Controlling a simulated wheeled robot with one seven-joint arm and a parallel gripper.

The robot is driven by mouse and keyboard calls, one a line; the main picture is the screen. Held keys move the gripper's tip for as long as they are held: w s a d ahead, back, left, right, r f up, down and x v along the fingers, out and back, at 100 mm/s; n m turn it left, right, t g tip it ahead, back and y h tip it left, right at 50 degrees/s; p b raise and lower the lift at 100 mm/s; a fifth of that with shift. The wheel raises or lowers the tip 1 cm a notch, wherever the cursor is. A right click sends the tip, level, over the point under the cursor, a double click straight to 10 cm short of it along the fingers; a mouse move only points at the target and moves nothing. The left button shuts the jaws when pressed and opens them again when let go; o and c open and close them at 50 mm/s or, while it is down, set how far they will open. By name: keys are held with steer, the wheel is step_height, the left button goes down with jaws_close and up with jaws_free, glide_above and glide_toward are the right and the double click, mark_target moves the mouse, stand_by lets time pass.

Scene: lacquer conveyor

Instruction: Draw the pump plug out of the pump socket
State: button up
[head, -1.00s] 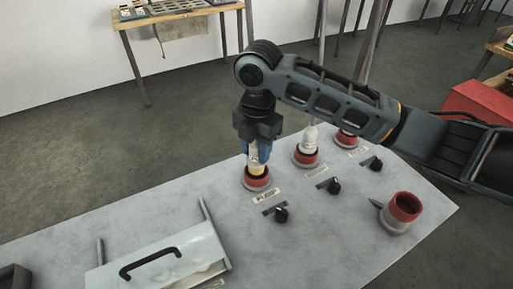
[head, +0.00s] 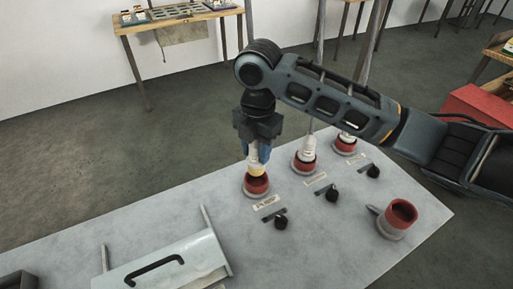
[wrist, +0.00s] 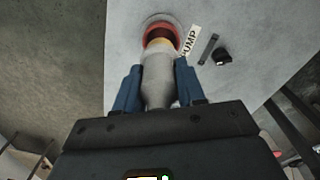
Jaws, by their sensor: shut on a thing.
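My gripper (head: 258,152) is shut on the pump plug, a pale grey body with a yellow band (head: 257,170). In the wrist view the plug (wrist: 158,80) sits between my blue fingers (wrist: 158,92). The pump socket (head: 257,187) is a red cup with a grey base ring, right under the plug. Its dark red inside shows below the yellow band, and it also shows in the wrist view (wrist: 160,29). I cannot tell whether the plug's tip is fully clear of the rim. A PUMP label (wrist: 189,41) lies beside the socket.
Two more sockets with pale plugs (head: 304,160) (head: 346,144) stand behind to the right. Black knobs (head: 280,222) (head: 332,195) are in front. A loose red-and-grey cup (head: 400,215) stands at right. A pale box with a black handle (head: 165,264) is at front left.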

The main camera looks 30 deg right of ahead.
steer(key=shift+r, duration=0.1)
steer(key=shift+r+p, duration=0.4)
steer(key=shift+r, duration=1.05)
